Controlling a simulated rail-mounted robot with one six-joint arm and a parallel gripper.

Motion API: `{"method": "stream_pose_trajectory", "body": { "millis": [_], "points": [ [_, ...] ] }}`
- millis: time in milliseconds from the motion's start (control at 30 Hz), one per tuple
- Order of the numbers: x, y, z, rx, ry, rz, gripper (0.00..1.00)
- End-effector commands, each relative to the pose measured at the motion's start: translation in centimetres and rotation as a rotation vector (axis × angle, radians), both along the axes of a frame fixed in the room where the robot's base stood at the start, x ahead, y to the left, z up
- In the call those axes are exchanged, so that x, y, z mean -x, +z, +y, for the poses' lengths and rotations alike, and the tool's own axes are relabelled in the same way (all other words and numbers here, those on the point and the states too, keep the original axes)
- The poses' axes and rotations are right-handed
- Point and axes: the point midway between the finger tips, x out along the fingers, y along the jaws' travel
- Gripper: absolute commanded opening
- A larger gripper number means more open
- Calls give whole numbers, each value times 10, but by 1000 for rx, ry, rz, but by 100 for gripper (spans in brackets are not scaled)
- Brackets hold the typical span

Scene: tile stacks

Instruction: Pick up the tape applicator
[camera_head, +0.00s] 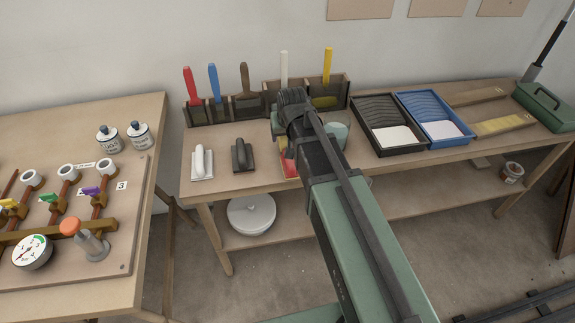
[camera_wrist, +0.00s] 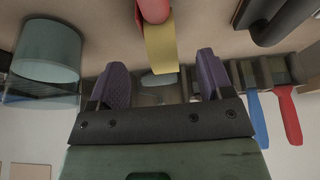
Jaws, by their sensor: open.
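A red and yellow tool, which looks like the tape applicator (camera_wrist: 160,48), shows at the top middle of the wrist view, with its yellow part reaching toward the gap between my fingers. In the head view a red part of it (camera_head: 290,170) shows at the bench's front edge, partly hidden by my arm. My gripper (camera_wrist: 162,78) is open, with its two purple finger pads apart and nothing held between them. In the head view my wrist hides the fingers.
A pale green round container (camera_head: 338,132) stands close to the right of my wrist. A tool holder (camera_head: 222,108) with upright handles is behind. A white float (camera_head: 202,163) and a dark float (camera_head: 242,155) lie left. Black (camera_head: 388,150) and blue (camera_head: 428,135) trays stand right.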

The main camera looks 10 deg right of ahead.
Motion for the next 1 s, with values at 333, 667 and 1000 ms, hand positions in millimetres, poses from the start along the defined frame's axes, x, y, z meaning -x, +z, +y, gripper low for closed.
{"method": "stream_pose_trajectory", "body": {
  "millis": [333,667,1000],
  "points": [
    [-19,-50,0,0,0,0,73],
    [-19,-45,0,0,0,1,55],
    [-19,-45,0,0,0,1,7]
  ]
}}
